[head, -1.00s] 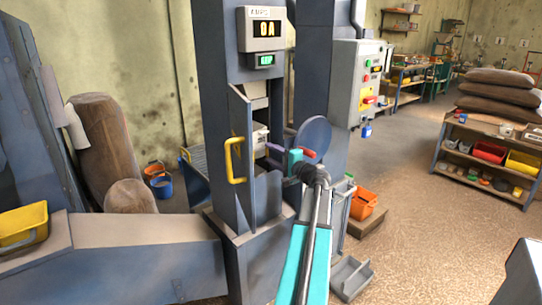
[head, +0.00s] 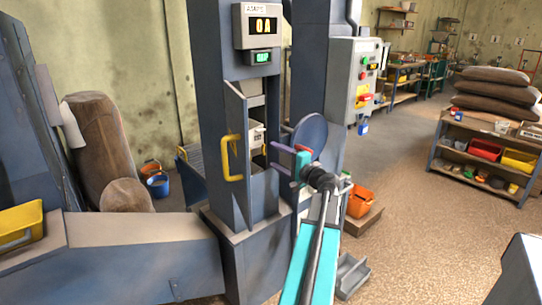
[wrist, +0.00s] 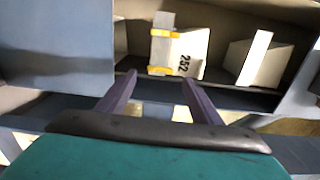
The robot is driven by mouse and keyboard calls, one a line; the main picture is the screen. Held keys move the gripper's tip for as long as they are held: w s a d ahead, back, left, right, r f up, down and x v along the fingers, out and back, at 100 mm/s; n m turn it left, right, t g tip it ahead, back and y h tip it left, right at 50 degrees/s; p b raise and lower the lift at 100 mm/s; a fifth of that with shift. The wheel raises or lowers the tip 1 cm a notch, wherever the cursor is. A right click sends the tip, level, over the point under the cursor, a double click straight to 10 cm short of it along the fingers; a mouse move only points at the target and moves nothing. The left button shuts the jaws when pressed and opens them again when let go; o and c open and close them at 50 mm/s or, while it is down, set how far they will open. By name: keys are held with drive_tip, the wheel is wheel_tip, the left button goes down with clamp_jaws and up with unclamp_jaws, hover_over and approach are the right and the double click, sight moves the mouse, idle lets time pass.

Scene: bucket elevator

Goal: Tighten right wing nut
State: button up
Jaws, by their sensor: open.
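My gripper (head: 278,159) is open and empty, with its purple fingers pointing left toward the opening in the blue elevator casing (head: 222,115). In the wrist view my gripper (wrist: 160,88) has its fingers spread below a white bucket (wrist: 193,50) marked 252, apart from it. The bucket has yellow-orange pieces (wrist: 174,35) at its top and lower left edges. A second white bucket or block (wrist: 252,58) stands to its right inside the casing. I cannot make out the right wing nut for certain in either view.
The casing's door stands open, with a yellow handle (head: 232,157). A round blue disc (head: 309,132) is just behind my gripper. A grey control box (head: 355,80) is at the right.

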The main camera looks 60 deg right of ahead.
drive_tip(key=v, duration=0.8)
drive_tip(key=shift+s, duration=0.1)
